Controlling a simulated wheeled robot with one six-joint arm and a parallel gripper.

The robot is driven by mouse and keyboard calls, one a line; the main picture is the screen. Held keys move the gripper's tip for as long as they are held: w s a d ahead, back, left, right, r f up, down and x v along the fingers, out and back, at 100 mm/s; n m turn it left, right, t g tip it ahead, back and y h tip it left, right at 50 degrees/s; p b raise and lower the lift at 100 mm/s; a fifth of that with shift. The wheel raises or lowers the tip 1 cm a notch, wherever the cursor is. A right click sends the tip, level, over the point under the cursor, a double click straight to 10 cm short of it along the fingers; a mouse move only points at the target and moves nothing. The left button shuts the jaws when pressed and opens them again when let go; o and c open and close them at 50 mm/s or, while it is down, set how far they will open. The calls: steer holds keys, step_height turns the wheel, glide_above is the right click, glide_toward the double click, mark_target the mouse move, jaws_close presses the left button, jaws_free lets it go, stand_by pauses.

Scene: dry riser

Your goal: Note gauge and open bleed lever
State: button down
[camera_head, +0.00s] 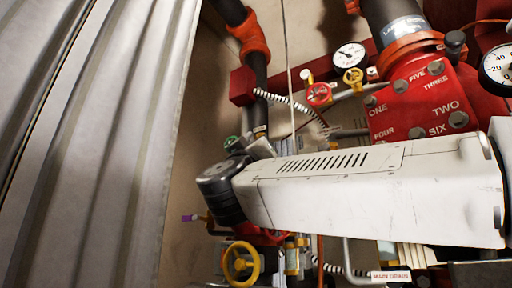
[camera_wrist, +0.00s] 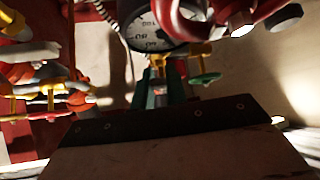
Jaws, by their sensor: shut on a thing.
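In the wrist view my gripper (camera_wrist: 165,75) reaches up from the dark wrist plate toward a round white-faced gauge (camera_wrist: 155,30). It is shut on a small yellow part (camera_wrist: 158,60) just below the gauge. The part may be the bleed lever, but shadow hides its shape. The gauge's needle cannot be read. In the head view one white gauge (camera_head: 349,56) stands above a yellow handwheel, and another (camera_head: 497,70) is cut by the right edge. A small purple-tipped lever (camera_head: 188,217) shows at lower left. My white arm hides much of the middle, and my gripper is not clear there.
A red valve body (camera_head: 415,105) with numbered bolts fills the upper right. Red (camera_head: 319,94) and yellow (camera_head: 239,263) handwheels sit among pipes. A "main drain" tag (camera_head: 390,275) hangs low. A grey corrugated panel (camera_head: 90,140) covers the left side.

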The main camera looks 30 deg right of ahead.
steer(key=m+g+h, duration=0.2)
steer(key=m, duration=0.1)
steer(key=w+m+g+h, duration=0.1)
steer(key=m, duration=0.1)
steer(key=shift+a+f+h, duration=0.15)
steer(key=shift+a+h, duration=0.1)
steer(key=shift+h, duration=0.15)
steer(key=shift+w+a+m+g+h, duration=0.1)
steer(key=shift+m+g+h, duration=1.2)
steer(key=shift+m+g, duration=0.7)
steer(key=c, duration=1.4)
jaws_free()
steer(key=v, duration=0.8)
steer(key=shift+t, duration=0.4)
